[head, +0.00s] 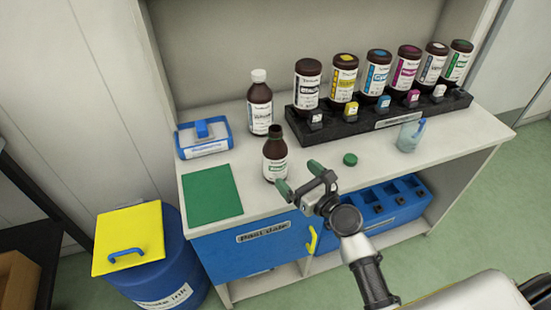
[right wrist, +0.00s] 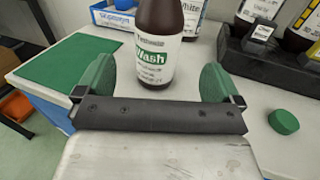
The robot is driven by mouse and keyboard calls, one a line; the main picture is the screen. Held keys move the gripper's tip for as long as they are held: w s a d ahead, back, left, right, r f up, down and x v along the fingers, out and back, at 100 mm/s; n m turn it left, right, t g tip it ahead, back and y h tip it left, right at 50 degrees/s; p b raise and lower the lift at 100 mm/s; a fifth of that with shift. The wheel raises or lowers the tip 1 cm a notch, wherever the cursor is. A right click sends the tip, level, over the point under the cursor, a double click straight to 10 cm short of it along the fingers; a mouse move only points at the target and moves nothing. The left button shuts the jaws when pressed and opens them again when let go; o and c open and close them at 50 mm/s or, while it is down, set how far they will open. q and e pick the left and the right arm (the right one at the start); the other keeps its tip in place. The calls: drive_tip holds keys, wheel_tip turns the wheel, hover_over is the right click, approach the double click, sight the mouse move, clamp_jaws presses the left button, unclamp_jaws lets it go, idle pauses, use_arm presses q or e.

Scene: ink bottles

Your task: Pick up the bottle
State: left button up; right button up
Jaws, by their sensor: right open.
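A brown bottle (head: 275,158) with a white label and an open dark neck stands upright near the front of the white table, right of the green mat (head: 212,194). A green cap (head: 350,159) lies on the table to the right. My left gripper is not in view.
A taller white-capped bottle (head: 259,103) stands behind. A black rack (head: 379,122) holds several ink bottles at the back right. A blue box (head: 203,139) stands at the left, and a small translucent cup (head: 409,136) at the right. A blue bin (head: 151,258) stands on the floor.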

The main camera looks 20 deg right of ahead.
sight(283, 163)
drive_tip(key=x, duration=0.4)
drive_tip(key=shift+w+a, duration=0.1)
drive_tip(key=x, duration=0.2)
drive_tip(key=f+x, duration=0.1)
drive_tip(key=x, duration=0.2)
drive_tip(key=shift+c, duration=0.3)
drive_tip(key=shift+r, duration=0.1)
drive_tip(key=c, duration=1.1)
drive_tip(key=shift+o, duration=0.2)
drive_tip(key=shift+r, duration=0.1)
